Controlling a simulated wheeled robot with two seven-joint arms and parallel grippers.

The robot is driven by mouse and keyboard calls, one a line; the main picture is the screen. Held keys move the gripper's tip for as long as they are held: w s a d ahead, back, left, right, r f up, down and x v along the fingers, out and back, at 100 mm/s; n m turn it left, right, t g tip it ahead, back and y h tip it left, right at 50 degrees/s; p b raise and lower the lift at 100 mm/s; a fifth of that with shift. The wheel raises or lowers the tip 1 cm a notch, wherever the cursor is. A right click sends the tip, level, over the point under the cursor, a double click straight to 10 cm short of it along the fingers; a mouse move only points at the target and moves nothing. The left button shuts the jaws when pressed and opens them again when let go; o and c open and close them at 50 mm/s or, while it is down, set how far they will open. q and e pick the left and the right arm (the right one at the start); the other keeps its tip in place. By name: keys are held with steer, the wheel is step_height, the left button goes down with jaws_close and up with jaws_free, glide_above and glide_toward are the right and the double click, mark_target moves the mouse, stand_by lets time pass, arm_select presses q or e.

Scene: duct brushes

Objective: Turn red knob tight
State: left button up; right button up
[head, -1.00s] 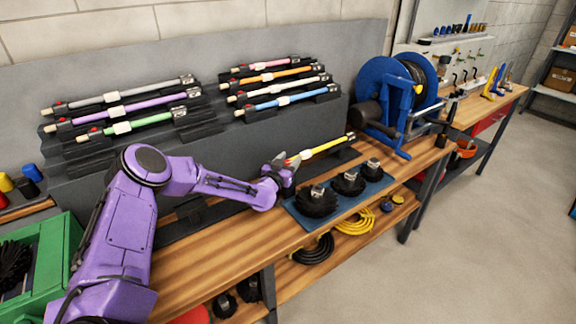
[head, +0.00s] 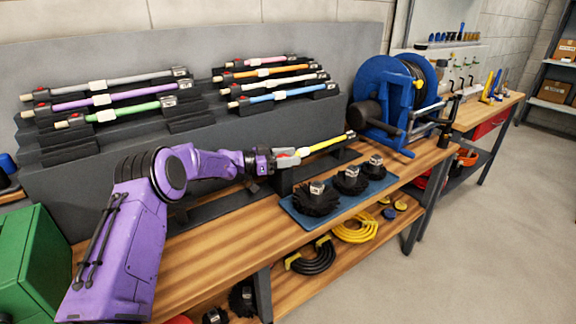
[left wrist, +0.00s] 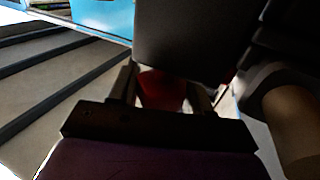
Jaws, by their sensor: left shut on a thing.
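A yellow rod (head: 325,144) lies in a dark cradle on the wooden bench, its near end at my left gripper (head: 296,155). In the left wrist view the red knob (left wrist: 162,90) shows as a dark red piece between the two fingers of my left gripper (left wrist: 163,98). The fingers are shut on it. A dark block hides the knob's upper part, and the close, dim view hides how far it is turned. In the head view the gripper mostly covers the knob. My right gripper is not in view.
A blue mat (head: 341,199) with three black brushes lies just in front of the cradle. A grey rack behind holds several coloured rods, including a blue one (head: 281,96). A blue hose reel (head: 392,105) stands to the right. The bench front left of the mat is clear.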

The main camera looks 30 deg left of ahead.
arm_select(q)
steer(key=shift+d+f+m+g+h+b, duration=0.1)
steer(key=shift+f+m+g+h+b, duration=0.05)
steer(key=shift+m+g+h+b, duration=0.7)
steer(key=shift+s+g+h+b, duration=0.1)
steer(key=shift+g+h+b, duration=0.15)
steer(key=shift+g+b, duration=0.1)
steer(key=shift+r, duration=0.2)
steer(key=o, duration=1)
steer(key=shift+c, duration=0.2)
